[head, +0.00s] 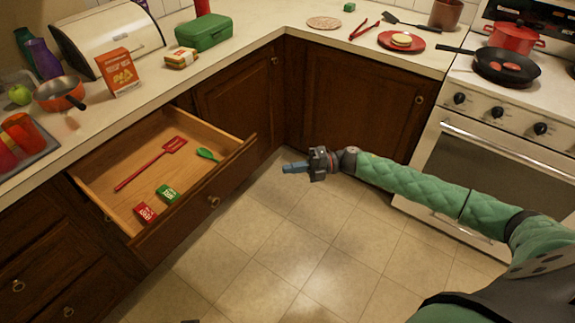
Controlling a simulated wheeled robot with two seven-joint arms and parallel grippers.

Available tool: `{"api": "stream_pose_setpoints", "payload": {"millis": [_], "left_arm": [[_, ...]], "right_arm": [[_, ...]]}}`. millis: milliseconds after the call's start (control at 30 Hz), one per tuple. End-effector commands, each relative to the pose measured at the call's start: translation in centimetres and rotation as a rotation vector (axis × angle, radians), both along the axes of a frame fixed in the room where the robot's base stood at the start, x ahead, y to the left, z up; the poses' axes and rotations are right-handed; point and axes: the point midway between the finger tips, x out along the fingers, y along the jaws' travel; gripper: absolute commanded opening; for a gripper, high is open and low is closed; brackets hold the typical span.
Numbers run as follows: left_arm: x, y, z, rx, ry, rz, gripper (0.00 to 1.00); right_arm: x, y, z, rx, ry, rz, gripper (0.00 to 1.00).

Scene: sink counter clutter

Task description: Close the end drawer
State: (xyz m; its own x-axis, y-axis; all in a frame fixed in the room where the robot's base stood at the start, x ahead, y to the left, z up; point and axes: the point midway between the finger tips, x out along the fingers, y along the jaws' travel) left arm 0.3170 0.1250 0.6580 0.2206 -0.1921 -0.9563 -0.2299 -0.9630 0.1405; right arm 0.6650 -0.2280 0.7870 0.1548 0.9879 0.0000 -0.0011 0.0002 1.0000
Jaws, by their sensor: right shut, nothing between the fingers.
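The drawer (125,178) stands pulled out from the left run of brown cabinets. Its front panel (190,218) carries a round knob (214,202). Inside lie a red spatula (150,163), a green spoon (207,155), a small green box (167,194) and a small red box (145,213). My right gripper (290,167) is shut and empty. It reaches in from the right above the floor, to the right of the drawer front and apart from it.
The counter above holds a bread box (108,38), an orange box (117,72), a green case (204,33) and an orange pan (60,93). A stove with oven (500,150) stands at the right. The tiled floor (290,250) before the drawer is clear.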

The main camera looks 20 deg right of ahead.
Motion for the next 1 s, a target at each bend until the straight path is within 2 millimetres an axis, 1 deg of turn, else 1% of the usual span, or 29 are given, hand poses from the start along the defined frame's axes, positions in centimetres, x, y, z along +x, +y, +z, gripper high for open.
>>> {"api": "stream_pose_setpoints", "payload": {"millis": [33,433,500,567,600,733,900,1000], "left_arm": [[-0.1,0.3,0.7,0.007,0.006,0.003,1.0],[-1.5,3.3,4.3,0.074,0.087,0.034,1.0],[-1.3,3.4,3.6,0.08,0.097,0.036,1.0],[-1.2,3.6,3.1,0.086,0.103,0.038,1.0],[-1.0,3.5,2.3,0.087,0.104,0.037,1.0],[-0.6,3.4,0.9,0.089,0.104,0.037,1.0],[-0.4,3.4,-0.1,0.088,0.103,0.037,1.0],[-0.4,3.3,-0.3,0.088,0.103,0.037,1.0]], "right_arm": [[0.2,0.9,0.4,0.002,0.0,0.001,0.0],[1.3,7.9,0.4,0.002,0.001,0.0,0.0],[2.4,8.5,0.5,0.002,0.0,-0.002,0.0],[3.2,9.0,0.5,0.002,0.0,-0.002,0.0],[3.3,9.1,0.2,0.001,0.001,-0.002,0.0],[4.0,9.6,0.2,0.001,0.001,-0.002,0.0],[4.5,9.8,0.1,0.0,0.001,-0.002,0.0],[4.5,9.9,0.1,0.0,0.001,-0.002,0.0]]}}
